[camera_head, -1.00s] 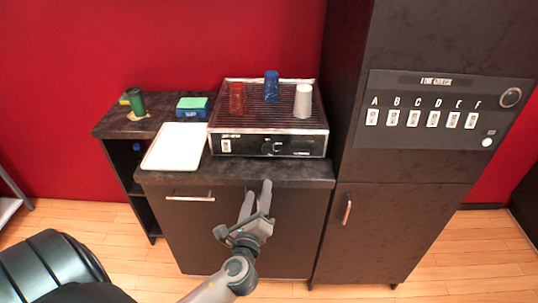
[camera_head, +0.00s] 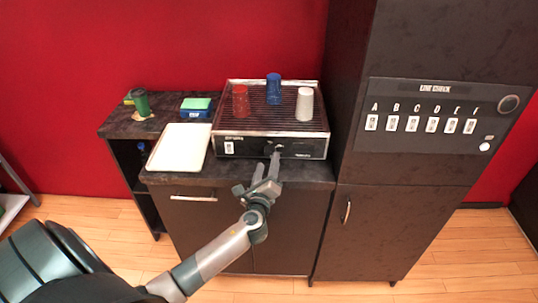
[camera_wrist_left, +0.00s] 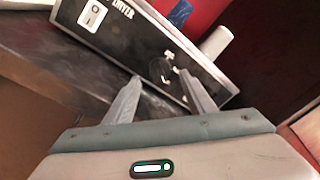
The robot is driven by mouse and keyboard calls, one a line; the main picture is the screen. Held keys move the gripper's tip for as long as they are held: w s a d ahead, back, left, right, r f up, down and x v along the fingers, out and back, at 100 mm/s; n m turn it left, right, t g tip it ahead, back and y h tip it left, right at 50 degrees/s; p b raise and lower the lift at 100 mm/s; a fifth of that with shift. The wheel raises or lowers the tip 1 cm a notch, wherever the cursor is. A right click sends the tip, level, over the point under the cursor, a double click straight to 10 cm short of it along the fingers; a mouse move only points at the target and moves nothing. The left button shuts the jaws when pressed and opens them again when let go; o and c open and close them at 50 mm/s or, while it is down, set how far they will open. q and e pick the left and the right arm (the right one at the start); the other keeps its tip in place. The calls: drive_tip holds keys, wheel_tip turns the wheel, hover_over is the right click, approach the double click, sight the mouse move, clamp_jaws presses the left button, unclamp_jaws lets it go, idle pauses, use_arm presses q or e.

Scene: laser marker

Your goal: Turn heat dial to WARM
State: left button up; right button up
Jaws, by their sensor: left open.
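The cup dryer (camera_head: 318,146) stands on the dark counter, its black front panel facing me. Its heat dial (camera_wrist_left: 160,69) is a dark round knob on the panel, seen in the left wrist view between and beyond my fingertips; its setting is too small to read. In the head view the dial is partly hidden behind a fingertip. My left gripper (camera_head: 267,160) is open and empty, with its fingertips close in front of the panel at the dial; it also shows in the left wrist view (camera_wrist_left: 161,78). My right gripper is not in view.
On the dryer's ribbed top stand a red cup (camera_head: 240,101), a blue cup (camera_head: 273,88) and a white cup (camera_head: 304,104). A white tray (camera_head: 180,148) lies left of it. A tall dark cabinet (camera_head: 420,200) stands close on the right.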

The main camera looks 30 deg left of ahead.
sight(270, 152)
use_arm(q)
drive_tip(key=shift+p+x, duration=0.3)
drive_tip(key=shift+x, duration=1.7)
drive_tip(key=c, duration=1)
